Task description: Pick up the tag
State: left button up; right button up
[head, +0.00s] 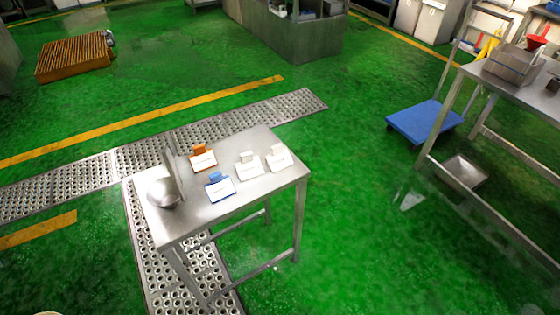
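Several tags lie on a small steel table (255,200) in the middle of the head view. An orange-and-white tag (204,161) is at the far left of the group. A blue-and-white tag (220,189) is nearer to me. Two whitish tags are on the right half, one near the middle (248,168) and one near the right edge (277,160). They are apart from each other. Small print on them is too small to read. Neither of my grippers is in view.
A round metal bowl-like piece (163,194) and an upright metal plate stand at the table's left end. Perforated floor grating (145,155) runs behind and under the table. A blue platform (424,121) and a larger steel table stand right.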

aim_at(250, 167)
jog(key=i+j+z, duration=0.1)
jog(key=j+z, duration=0.65)
jog(key=j, duration=0.3)
jog(key=j+z, duration=0.4)
jog(key=j, duration=0.15)
jog(key=k+j+z, duration=0.15)
jog(key=j+z, duration=0.2)
jog(key=j, duration=0.15)
